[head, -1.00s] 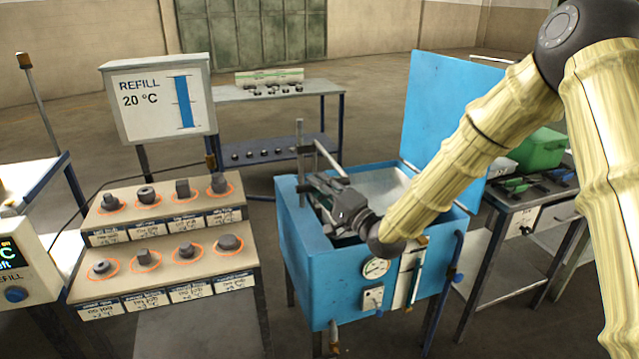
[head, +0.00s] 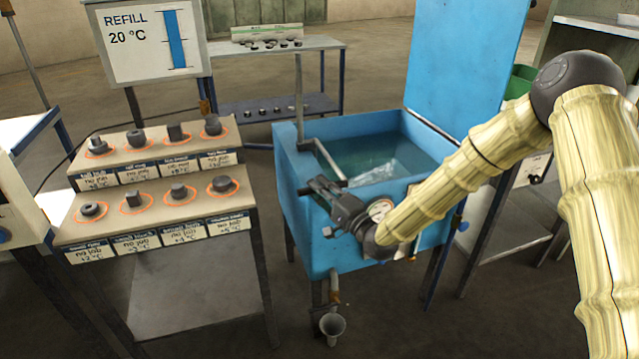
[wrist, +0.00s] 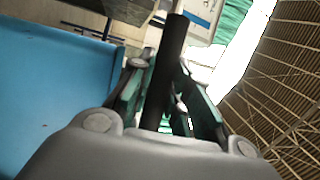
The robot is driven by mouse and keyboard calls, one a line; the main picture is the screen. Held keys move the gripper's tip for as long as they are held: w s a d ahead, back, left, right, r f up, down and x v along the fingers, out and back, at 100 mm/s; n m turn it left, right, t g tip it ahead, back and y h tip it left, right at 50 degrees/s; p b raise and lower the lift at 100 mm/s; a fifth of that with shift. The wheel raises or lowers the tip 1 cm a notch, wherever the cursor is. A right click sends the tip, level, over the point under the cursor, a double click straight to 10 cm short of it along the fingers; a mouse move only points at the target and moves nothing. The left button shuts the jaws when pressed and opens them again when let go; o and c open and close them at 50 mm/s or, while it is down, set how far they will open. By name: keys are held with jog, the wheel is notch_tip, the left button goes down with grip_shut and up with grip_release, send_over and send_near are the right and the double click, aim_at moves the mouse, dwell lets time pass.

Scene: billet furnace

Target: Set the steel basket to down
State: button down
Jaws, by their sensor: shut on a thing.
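The blue tank (head: 318,235) stands in the middle of the head view with its lid (head: 465,70) up and liquid (head: 352,158) inside. I cannot make out the steel basket clearly; a pale patch shows in the liquid, and I cannot tell whether it is the basket or a reflection. An upright metal post with a bent bar (head: 328,160) stands at the tank's left side. My gripper (head: 318,184) is at the tank's near left rim, close to that bar. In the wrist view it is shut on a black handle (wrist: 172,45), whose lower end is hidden.
A stepped stand (head: 150,262) with several metal parts in orange rings is at left, with a refill sign (head: 146,45) behind it. A drain funnel (head: 332,325) hangs below the tank. Another table stands at right. Floor is free between stand and tank.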

jog(key=shift+s+f, duration=0.15)
jog(key=shift+f, duration=0.35)
jog(key=c, duration=1.3)
grip_release()
jog(key=shift+r, duration=0.15)
jog(key=shift+d+r, duration=0.1)
jog(key=v, duration=1.1)
jog(key=shift+s+d+f, duration=0.2)
jog(key=shift+s, duration=0.15)
